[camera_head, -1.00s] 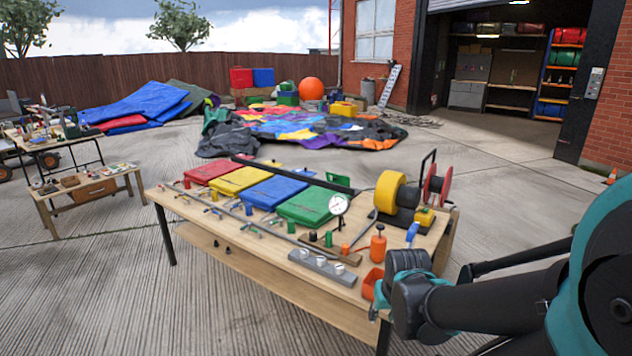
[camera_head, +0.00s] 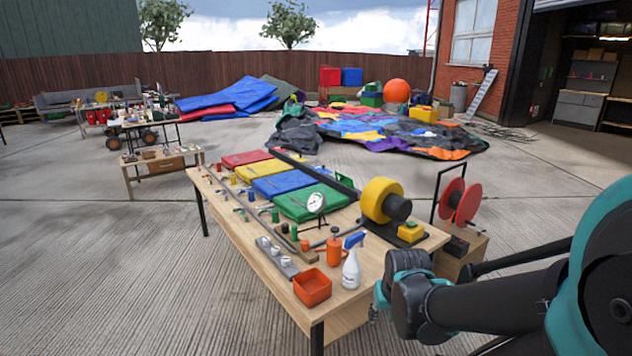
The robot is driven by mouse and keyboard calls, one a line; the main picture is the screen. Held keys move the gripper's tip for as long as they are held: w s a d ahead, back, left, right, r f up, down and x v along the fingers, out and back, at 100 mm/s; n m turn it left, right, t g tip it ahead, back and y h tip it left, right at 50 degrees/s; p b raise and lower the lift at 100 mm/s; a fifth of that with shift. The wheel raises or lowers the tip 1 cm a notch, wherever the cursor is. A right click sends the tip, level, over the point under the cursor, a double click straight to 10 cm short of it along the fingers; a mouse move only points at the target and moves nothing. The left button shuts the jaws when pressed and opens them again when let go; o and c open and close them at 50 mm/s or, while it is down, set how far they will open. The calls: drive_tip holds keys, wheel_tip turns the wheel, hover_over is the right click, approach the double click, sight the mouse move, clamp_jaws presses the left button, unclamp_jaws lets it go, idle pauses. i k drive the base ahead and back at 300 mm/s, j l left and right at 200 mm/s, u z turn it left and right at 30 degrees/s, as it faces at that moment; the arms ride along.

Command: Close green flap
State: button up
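The green flap (camera_head: 308,201) looks to be the green panel at the near end of a row of coloured panels on the wooden workbench (camera_head: 262,268). A round white gauge (camera_head: 316,202) stands in front of its right part. I cannot tell from this view whether the flap is raised or flat. My arm comes in from the right, with its wrist near the bench's right front corner. My gripper's fingers cannot be made out, and the arm is well apart from the green panel.
Blue (camera_head: 284,183), yellow (camera_head: 262,171) and red (camera_head: 246,158) panels lie beyond the green one. Open concrete lies left of the bench.

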sight(346, 180)
drive_tip(key=i+l+u, duration=0.1)
drive_tip(key=l, duration=0.3)
drive_tip(key=i+l+u, duration=0.1)
drive_tip(key=l, duration=0.3)
drive_tip(key=i+l+u, duration=0.1)
drive_tip(key=i+l, duration=0.15)
drive_tip(key=l, duration=0.15)
drive_tip(key=i+l+u, duration=0.1)
drive_tip(key=l, duration=0.35)
drive_tip(key=i+l+u, duration=0.1)
drive_tip(key=l, duration=0.35)
drive_tip(key=i+l+u, duration=0.1)
drive_tip(key=l, duration=0.3)
drive_tip(key=i+l, duration=0.4)
drive_tip(key=l, duration=0.15)
drive_tip(key=i+l, duration=0.1)
drive_tip(key=l, duration=0.35)
drive_tip(key=i+l, duration=0.1)
drive_tip(key=l, duration=0.3)
drive_tip(key=l+u, duration=0.2)
drive_tip(key=u, duration=1.4)
drive_tip(key=i+l, duration=0.05)
